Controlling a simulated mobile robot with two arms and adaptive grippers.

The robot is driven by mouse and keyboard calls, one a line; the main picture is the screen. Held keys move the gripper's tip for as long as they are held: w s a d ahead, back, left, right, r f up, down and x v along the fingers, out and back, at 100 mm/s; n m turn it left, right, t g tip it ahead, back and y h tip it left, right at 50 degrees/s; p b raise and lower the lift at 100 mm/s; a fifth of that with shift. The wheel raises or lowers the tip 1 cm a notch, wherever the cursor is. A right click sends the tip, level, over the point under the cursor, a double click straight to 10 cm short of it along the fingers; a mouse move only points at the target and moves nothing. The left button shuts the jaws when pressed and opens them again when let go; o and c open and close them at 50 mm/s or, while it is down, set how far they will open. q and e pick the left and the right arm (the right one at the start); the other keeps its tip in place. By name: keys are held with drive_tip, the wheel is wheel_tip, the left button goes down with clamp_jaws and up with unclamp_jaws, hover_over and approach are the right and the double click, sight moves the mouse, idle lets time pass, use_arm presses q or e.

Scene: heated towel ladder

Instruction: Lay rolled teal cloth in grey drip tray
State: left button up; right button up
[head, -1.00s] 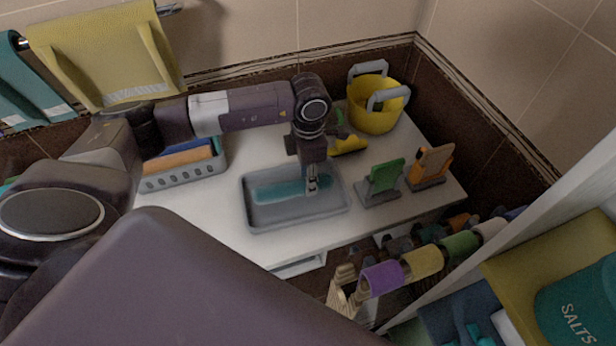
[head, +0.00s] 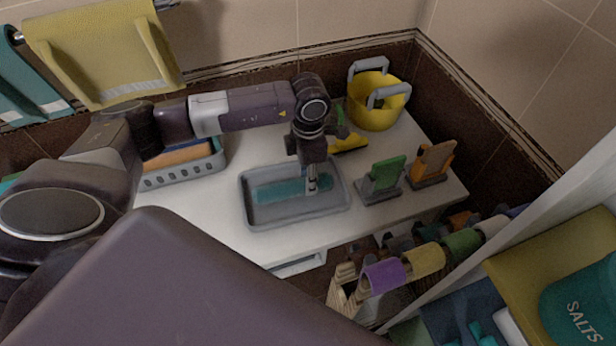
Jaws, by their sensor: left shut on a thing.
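The rolled teal cloth (head: 284,188) lies lengthwise within the grey drip tray (head: 290,218) on the white counter. My left gripper (head: 312,188) points down over the right part of the tray and is shut on the cloth near its right end. The fingers hide part of that end. I cannot tell whether the cloth touches the tray floor along its whole length. My right gripper is not in view.
A grey basket (head: 182,178) with folded cloths stands left of the tray. A yellow bucket (head: 374,115) stands behind right. Green (head: 386,174) and orange (head: 432,160) items on stands are close to the tray's right. The counter front (head: 262,247) is clear.

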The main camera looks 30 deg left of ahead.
use_arm(q)
drive_tip(key=o, duration=1.4)
drive_tip(key=shift+r+p, duration=2.45)
drive_tip(key=shift+r, duration=1.6)
